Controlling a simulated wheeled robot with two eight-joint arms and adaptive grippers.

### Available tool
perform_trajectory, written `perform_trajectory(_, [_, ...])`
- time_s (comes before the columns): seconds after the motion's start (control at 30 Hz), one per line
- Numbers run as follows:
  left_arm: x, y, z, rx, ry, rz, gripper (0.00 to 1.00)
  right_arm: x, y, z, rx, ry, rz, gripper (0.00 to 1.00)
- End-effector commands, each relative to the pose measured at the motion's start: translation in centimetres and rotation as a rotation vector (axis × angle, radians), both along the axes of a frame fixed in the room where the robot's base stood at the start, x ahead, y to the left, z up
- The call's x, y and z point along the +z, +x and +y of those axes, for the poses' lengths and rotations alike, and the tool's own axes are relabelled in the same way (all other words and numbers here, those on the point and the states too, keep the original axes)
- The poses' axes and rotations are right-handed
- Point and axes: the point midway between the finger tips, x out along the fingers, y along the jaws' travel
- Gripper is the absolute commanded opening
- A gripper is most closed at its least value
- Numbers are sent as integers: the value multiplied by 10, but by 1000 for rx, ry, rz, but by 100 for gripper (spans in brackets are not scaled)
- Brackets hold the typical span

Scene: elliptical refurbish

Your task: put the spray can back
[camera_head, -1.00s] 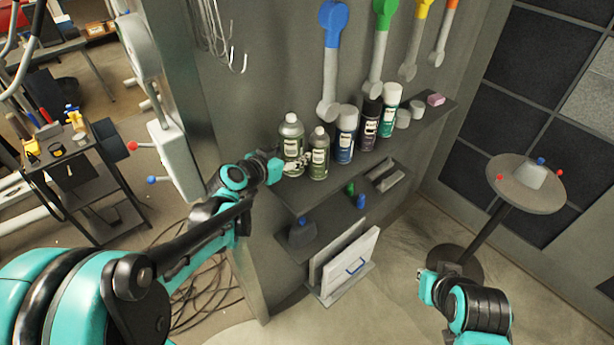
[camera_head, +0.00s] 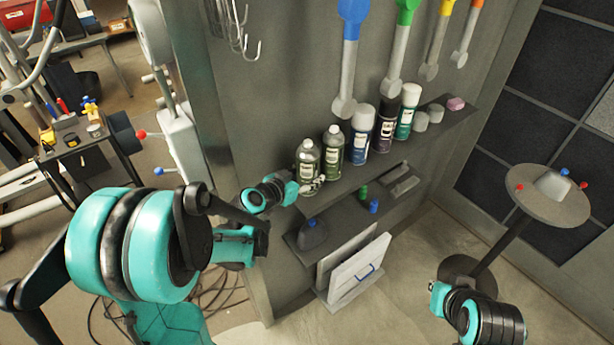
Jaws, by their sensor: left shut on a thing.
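The grey-green spray can (camera_head: 306,163) with a grey top stands upright at the left end of the row on the upper shelf (camera_head: 345,183). My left gripper (camera_head: 312,186) reaches in from the left and is shut on its lower part. Whether the can's base touches the shelf is hard to tell. A similar green can (camera_head: 333,147) stands just behind it to the right. My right gripper (camera_head: 438,292) is low at the right, away from the shelves; its fingers are too unclear to read.
A blue can (camera_head: 361,140), a dark purple can (camera_head: 384,130) and a teal can (camera_head: 407,115) continue the row. Coloured wrenches (camera_head: 350,60) hang above. A lower shelf (camera_head: 345,215) holds small items. A round table (camera_head: 540,205) stands at right.

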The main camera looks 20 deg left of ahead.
Motion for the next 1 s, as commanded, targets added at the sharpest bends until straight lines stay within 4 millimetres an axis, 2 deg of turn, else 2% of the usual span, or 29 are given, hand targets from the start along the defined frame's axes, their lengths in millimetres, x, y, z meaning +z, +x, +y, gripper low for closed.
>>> perform_trajectory(0.2, [-4, 0, 0, 0, 0, 0, 3, -5, 0, 0, 0, 0, 0, 0])
perform_trajectory(0.23, [-4, 0, 0, 0, 0, 0, 60, -4, 0, 0, 0, 0, 0, 0])
perform_trajectory(0.3, [-3, 0, 0, 0, 0, 0, 76, -3, 0, 0, 0, 0, 0, 0])
perform_trajectory(0.7, [3, 0, 0, 0, 0, 0, 76, 2, 0, 0, 0, 0, 0, 0])
perform_trajectory(0.83, [10, -18, 8, 4, -1, 0, 76, 5, 0, 0, 0, 0, 0, 0])
perform_trajectory(1.0, [25, -53, 20, 4, -1, 0, 76, 13, 0, 0, 0, 0, 0, 0])
